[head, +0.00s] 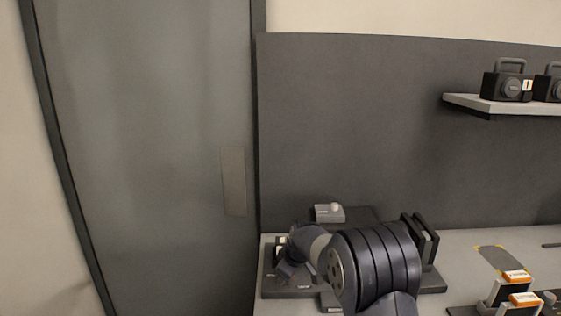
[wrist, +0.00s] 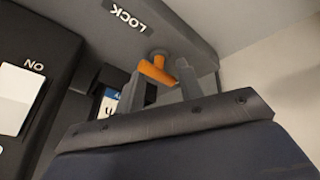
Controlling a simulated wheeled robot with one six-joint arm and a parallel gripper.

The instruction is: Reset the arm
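My arm reaches over a dark panel (head: 410,284) on the bench in the head view. My gripper (wrist: 163,75) shows in the wrist view with two grey fingers standing apart. An orange lever (wrist: 155,69) lies at the fingertips, under a grey surface lettered LOCK (wrist: 128,17). The gap between the fingers looks wider than the lever, and I cannot tell whether either finger touches it. In the head view my gripper is at the panel's left end, and its fingertips are too small to make out.
A white rocker switch (wrist: 18,90) marked ON is left of the gripper in the wrist view. A small grey box (head: 328,213) stands behind my arm. Orange-labelled items (head: 518,280) are on the bench (head: 455,262) at right. A shelf (head: 500,106) holds black devices.

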